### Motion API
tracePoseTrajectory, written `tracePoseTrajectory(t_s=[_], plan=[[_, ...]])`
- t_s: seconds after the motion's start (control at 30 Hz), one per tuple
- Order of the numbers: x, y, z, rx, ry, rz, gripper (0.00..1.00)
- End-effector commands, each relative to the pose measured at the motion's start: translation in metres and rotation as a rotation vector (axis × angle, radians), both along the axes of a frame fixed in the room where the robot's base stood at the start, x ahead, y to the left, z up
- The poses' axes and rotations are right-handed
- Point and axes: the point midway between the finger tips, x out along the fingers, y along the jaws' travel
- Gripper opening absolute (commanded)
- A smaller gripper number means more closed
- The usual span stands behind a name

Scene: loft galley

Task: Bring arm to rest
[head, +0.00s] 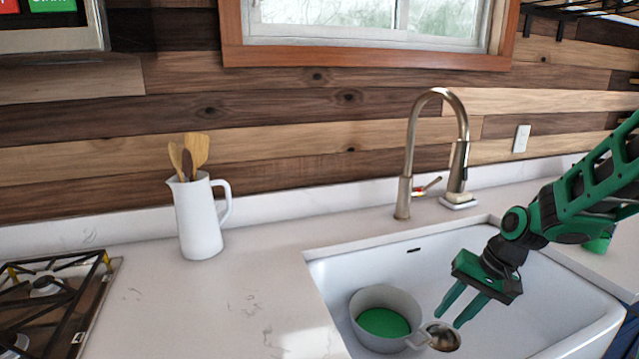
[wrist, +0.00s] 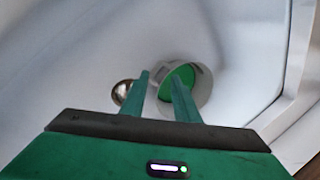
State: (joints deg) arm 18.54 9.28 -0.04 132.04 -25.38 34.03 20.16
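My green gripper (head: 461,306) is at the right in the head view, reaching down over the white sink (head: 540,290). Its two fingers are apart with nothing seen between them. In the wrist view my gripper (wrist: 158,82) also shows open. A light pot with a green inside (head: 383,322) stands in the sink, left of the fingers. A round metal piece (head: 441,336), perhaps a ladle or the drain, shows just below the fingertips beside the pot. In the wrist view the pot (wrist: 190,80) is partly hidden by a finger, and the metal piece (wrist: 122,91) is left of the fingers.
A white jug with wooden utensils (head: 200,215) stands on the counter. A gas hob (head: 50,300) is at the far left.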

Motion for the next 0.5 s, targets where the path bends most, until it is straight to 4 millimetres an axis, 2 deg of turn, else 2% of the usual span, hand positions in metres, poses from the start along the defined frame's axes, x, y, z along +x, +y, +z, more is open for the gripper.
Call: tracePoseTrajectory(t_s=[0.03,0.3,0.5], plan=[[-0.006,0.005,0.012,-0.039,-0.031,0.034,0.28],[-0.043,0.014,0.061,-0.231,-0.167,0.185,0.28],[-0.065,0.014,0.084,-0.324,-0.238,0.258,0.28]])
